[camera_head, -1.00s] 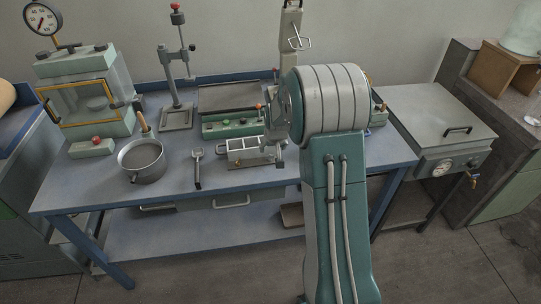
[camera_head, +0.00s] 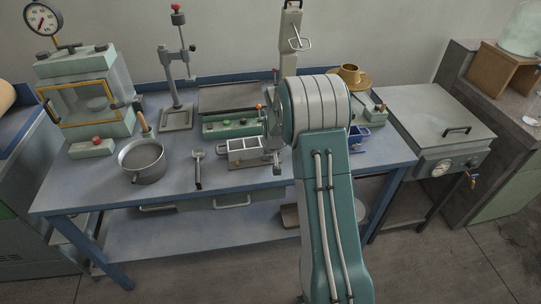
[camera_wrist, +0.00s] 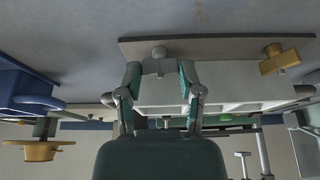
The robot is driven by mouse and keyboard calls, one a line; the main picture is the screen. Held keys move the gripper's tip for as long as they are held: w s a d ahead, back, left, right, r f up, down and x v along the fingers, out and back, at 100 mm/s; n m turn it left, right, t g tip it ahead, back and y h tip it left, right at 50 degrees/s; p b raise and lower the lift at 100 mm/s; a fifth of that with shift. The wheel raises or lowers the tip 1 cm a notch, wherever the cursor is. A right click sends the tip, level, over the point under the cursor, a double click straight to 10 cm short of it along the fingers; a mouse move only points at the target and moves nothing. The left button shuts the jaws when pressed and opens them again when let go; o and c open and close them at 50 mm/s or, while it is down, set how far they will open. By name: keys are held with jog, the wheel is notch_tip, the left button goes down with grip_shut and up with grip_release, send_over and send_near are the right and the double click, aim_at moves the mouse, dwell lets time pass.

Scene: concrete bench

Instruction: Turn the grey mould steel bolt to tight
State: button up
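The grey mould, a pale block with open compartments on a dark base plate, lies on the bench in the head view (camera_head: 244,149); it also shows in the wrist view (camera_wrist: 222,90). In the wrist view a grey bolt with a rounded end (camera_wrist: 159,52) stands out at the mould's end of the plate. My gripper (camera_wrist: 160,70) has its two green fingers apart, one on each side of the bolt's line. I cannot tell whether they touch it. In the head view my gripper (camera_head: 276,160) is beside the mould's right end, partly hidden by my arm.
A brass-coloured clamp piece (camera_wrist: 279,60) sits on the plate. A blue holder (camera_head: 357,135) and a gold cup (camera_head: 350,75) are right of my arm. A pot (camera_head: 142,160) and a spanner-like tool (camera_head: 197,170) lie left. The bench front between is clear.

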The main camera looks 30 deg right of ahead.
jog(key=shift+a+f+m, duration=0.1)
jog(key=shift+a+m, duration=0.05)
jog(key=shift+m, duration=0.25)
jog(key=shift+a+f+m+g+h, duration=0.1)
jog(key=shift+m+g+h, duration=0.45)
jog(key=shift+m, duration=1.25)
jog(key=shift+h, duration=0.25)
jog(key=o, duration=1.1)
jog(key=shift+o, duration=0.2)
jog(key=shift+r, duration=0.4)
jog(key=v, duration=1.1)
jog(key=shift+s, duration=0.2)
